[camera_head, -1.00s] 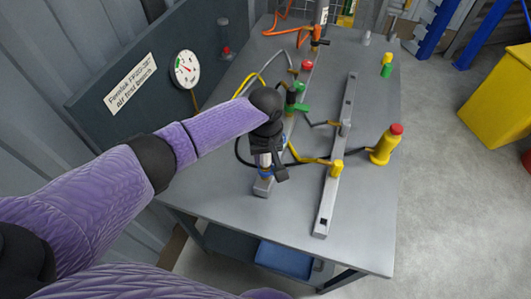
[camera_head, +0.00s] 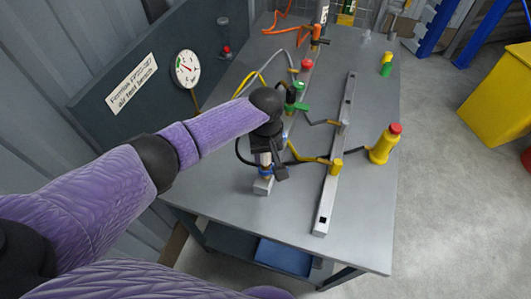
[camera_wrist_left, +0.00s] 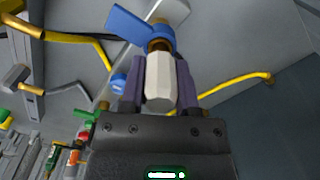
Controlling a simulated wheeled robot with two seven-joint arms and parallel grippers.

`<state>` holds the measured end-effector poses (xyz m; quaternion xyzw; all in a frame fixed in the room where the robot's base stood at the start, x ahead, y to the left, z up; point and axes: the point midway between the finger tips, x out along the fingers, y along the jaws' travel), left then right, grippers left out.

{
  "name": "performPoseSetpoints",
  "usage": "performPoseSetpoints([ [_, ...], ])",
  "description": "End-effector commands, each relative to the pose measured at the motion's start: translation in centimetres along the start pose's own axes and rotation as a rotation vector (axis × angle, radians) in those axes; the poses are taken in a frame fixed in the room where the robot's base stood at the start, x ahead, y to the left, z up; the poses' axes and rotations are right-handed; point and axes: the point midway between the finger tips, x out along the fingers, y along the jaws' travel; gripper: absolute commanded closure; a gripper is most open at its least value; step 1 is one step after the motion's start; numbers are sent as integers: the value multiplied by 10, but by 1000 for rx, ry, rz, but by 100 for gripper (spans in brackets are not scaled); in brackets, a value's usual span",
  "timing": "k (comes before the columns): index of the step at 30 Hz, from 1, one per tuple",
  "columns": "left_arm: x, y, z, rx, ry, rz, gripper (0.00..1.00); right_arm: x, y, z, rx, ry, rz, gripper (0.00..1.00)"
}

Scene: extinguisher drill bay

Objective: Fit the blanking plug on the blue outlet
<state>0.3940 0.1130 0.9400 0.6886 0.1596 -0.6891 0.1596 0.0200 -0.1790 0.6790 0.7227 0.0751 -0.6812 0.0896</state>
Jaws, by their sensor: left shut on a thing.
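My left gripper (camera_head: 265,163) is over the near end of the manifold rail (camera_head: 263,188). It is shut on a pale six-sided plug (camera_wrist_left: 159,80), which stands between its fingers in the left wrist view. The blue outlet (camera_head: 266,172) is directly below the fingers, partly hidden by them. In the left wrist view its blue part (camera_wrist_left: 141,24) and a brass collar (camera_wrist_left: 160,45) are straight beyond the plug, in line with it. The plug's end looks to meet the collar; I cannot tell whether it is seated. My right gripper is out of view.
A bar (camera_head: 334,180) with hose ends lies right of the rail. A yellow cylinder with a red top (camera_head: 384,146) stands on the bench. Green (camera_head: 300,86) and red (camera_head: 306,64) fittings sit farther along the rail. The gauge (camera_head: 187,69) is on the back panel. The bench's front right is clear.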

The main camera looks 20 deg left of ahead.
Motion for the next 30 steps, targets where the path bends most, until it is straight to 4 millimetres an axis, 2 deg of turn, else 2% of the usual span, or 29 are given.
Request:
performPoseSetpoints([
  [30,16,0,0,-1,-1,0,100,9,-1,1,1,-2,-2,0],
])
